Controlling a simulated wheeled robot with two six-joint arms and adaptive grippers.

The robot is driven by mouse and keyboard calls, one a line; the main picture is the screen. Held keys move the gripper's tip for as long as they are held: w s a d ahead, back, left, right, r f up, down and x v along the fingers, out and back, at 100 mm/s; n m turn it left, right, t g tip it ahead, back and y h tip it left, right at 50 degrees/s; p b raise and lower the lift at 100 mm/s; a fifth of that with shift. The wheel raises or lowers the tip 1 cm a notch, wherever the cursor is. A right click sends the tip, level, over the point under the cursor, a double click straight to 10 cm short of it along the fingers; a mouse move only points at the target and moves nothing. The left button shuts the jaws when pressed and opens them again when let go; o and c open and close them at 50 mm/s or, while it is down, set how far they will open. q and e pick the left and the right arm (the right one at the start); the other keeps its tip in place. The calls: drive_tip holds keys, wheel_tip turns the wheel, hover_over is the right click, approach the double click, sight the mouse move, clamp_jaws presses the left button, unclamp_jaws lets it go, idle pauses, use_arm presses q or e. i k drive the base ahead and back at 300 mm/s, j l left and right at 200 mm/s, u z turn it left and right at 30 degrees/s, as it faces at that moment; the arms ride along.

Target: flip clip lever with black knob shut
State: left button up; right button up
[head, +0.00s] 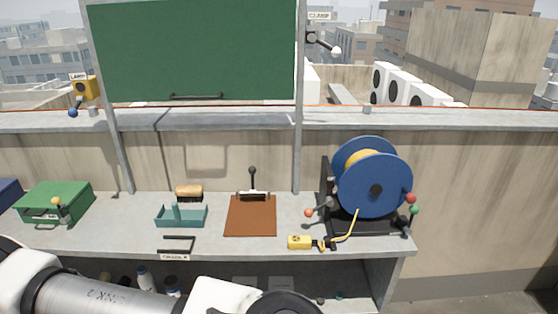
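The clip lever with the black knob (252,171) stands roughly upright at the back edge of a brown clipboard (250,217). A pale clip bar lies across the board's top edge at the lever's foot. The board lies flat on the grey workbench, near its middle. White and grey links of my arm cross the bottom left of the head view, in front of the bench. Neither gripper's fingertips show, and nothing of mine touches the lever.
A teal caddy (181,216) and wooden roller (189,191) are left of the board. A blue cable reel (370,178) and yellow connector (300,242) are to its right. A black handle (178,244) is at the bench's front edge. A green board (195,50) hangs above.

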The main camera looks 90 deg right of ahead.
sight(252, 170)
drive_tip(key=z, duration=2.55)
drive_tip(key=i+j, duration=0.1)
drive_tip(key=j, duration=0.3)
drive_tip(key=i+j, duration=0.15)
drive_tip(key=j, duration=0.25)
drive_tip(key=i+j+u, duration=0.1)
drive_tip(key=j, duration=0.35)
drive_tip(key=i+j, duration=0.1)
drive_tip(key=j, duration=0.3)
drive_tip(key=i+j, duration=0.15)
drive_tip(key=j, duration=0.25)
drive_tip(key=i+j+u, duration=0.1)
drive_tip(key=j, duration=0.3)
